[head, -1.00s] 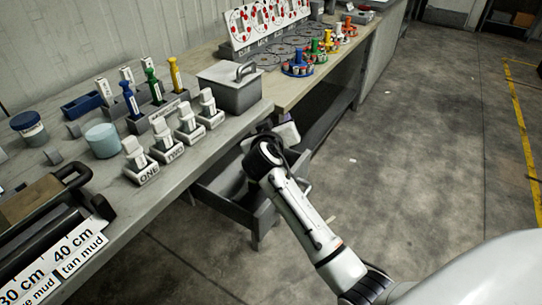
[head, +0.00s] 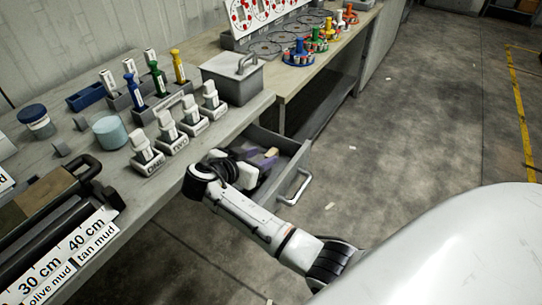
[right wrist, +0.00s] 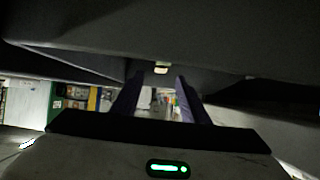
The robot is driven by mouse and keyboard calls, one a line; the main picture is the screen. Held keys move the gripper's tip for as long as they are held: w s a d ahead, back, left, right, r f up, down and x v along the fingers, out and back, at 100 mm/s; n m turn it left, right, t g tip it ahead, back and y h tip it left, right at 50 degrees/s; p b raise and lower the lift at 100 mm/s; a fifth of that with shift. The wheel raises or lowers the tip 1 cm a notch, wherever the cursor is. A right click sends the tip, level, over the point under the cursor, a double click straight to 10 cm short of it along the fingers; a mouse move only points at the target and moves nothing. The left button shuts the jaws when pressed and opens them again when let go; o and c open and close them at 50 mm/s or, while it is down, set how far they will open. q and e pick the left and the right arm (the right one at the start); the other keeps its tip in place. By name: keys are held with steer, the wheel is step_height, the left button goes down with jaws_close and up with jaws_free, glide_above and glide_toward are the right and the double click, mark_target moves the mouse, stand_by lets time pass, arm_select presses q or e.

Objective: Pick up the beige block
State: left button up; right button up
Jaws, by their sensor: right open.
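A small beige block (head: 271,152) lies in the open drawer (head: 301,152) under the bench in the head view. In the right wrist view, a small pale thing that looks like the beige block (right wrist: 161,69) shows ahead, between my fingertips. My right gripper (head: 260,158) reaches into the drawer, just left of the block. It also shows in the right wrist view (right wrist: 157,76), with its two purple fingers apart and nothing held between them. My wrist hides part of the drawer. My left gripper is out of view.
The bench edge overhangs the drawer's left side, and the drawer handle (head: 294,188) sticks out at the right. On the bench stand a grey lidded box (head: 232,80), labelled white core holders (head: 167,130) and a blue-lidded jar (head: 36,121).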

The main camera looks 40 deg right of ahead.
mark_target(271, 153)
steer(key=x, duration=0.5)
steer(key=shift+w+p, duration=0.15)
steer(key=shift+p, duration=0.15)
jaws_close()
